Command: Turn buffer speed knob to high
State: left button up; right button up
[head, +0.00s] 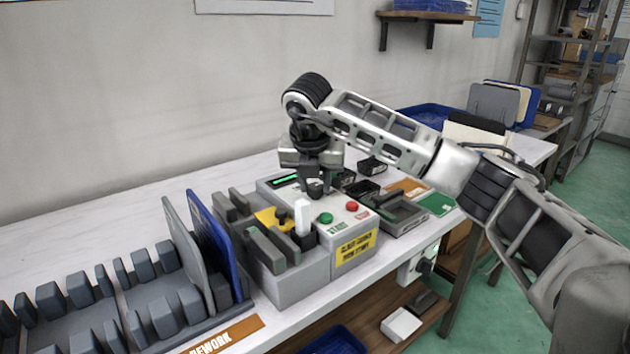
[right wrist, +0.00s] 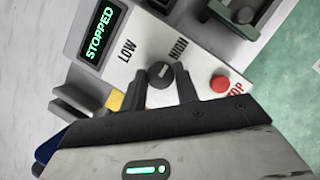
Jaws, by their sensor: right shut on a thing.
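The buffer machine (head: 293,283) is a grey box on the table in the head view. The dark round speed knob (right wrist: 160,74) sits on its white panel between the LOW (right wrist: 128,50) and HIGH (right wrist: 178,50) labels in the right wrist view. My right gripper (head: 316,190) comes down from above and hides most of the knob in the head view. Its fingers (right wrist: 160,84) are closed on either side of the knob. The knob's light mark is small, and I cannot tell its exact setting. My left gripper is not in view.
The display (right wrist: 101,35) reads STOPPED. A green START button (head: 326,218) and a red STOP button (head: 352,206) are close to the gripper. Upright panels stand in a rework rack (head: 228,327) at the left. Dark trays (head: 400,215) lie to the right.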

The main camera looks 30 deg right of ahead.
jog(key=o, duration=1)
jog(key=shift+c, duration=0.2)
pick_arm(q)
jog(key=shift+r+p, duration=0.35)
jog(key=shift+p, duration=0.7)
pick_arm(e)
jog(key=v, duration=1.6)
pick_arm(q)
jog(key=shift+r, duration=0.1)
pick_arm(e)
jog(key=shift+a, duration=0.1)
